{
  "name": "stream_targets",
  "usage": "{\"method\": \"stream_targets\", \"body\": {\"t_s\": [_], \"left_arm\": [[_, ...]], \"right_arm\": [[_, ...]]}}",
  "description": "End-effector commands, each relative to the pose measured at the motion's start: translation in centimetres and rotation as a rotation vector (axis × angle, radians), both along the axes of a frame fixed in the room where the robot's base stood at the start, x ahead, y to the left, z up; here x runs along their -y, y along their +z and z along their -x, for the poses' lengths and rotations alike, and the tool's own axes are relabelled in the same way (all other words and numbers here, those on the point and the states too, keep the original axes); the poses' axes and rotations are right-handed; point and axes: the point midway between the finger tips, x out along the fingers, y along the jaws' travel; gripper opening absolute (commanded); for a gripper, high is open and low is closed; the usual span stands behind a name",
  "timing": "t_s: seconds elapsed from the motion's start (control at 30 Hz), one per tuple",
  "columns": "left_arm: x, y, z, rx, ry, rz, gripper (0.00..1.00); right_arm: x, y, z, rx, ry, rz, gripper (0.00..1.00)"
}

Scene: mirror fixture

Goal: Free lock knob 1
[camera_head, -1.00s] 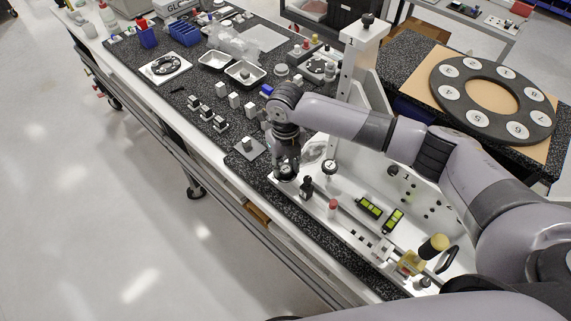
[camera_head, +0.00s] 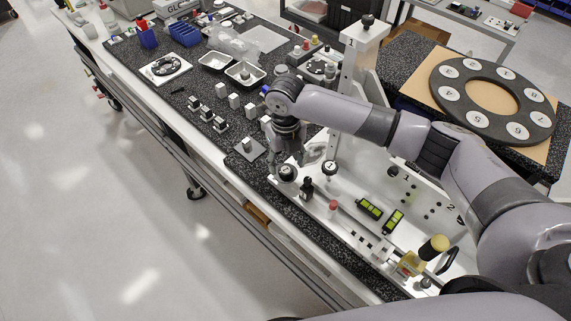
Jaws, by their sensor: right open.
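My right gripper (camera_head: 286,158) is open and empty, pointing down just behind and above a round black knob (camera_head: 288,172) at the far-left end of the white fixture (camera_head: 312,203). The knob stands clear of the fingers, as far as I can see. A second black knob (camera_head: 329,168) with a mark like "1" sits to its right. I cannot tell for sure which of these two is lock knob 1. My left gripper is not in view.
On the fixture stand a small black post (camera_head: 306,188), a red-topped pin (camera_head: 333,205), green levels (camera_head: 370,208) and a yellow-topped part (camera_head: 434,246). A tall white upright (camera_head: 361,45) rises behind my arm. White blocks (camera_head: 234,100) and trays (camera_head: 245,73) lie beyond.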

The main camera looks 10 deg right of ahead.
Motion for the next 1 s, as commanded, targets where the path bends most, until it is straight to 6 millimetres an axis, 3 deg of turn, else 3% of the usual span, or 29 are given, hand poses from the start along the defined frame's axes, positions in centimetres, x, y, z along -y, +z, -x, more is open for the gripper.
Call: {"method": "stream_targets", "body": {"t_s": [0.2,0.43,0.6,1.0], "left_arm": [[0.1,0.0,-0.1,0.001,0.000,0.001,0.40],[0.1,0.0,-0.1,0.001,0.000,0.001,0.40],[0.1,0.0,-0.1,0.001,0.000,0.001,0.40],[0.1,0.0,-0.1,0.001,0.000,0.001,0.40]], "right_arm": [[0.0,4.9,-0.1,0.005,0.001,-0.002,0.53],[0.0,8.7,-0.1,0.003,0.001,-0.002,0.53],[0.0,9.7,0.0,0.001,0.000,-0.001,0.53],[0.0,9.8,0.0,0.000,0.000,-0.001,0.53]]}}
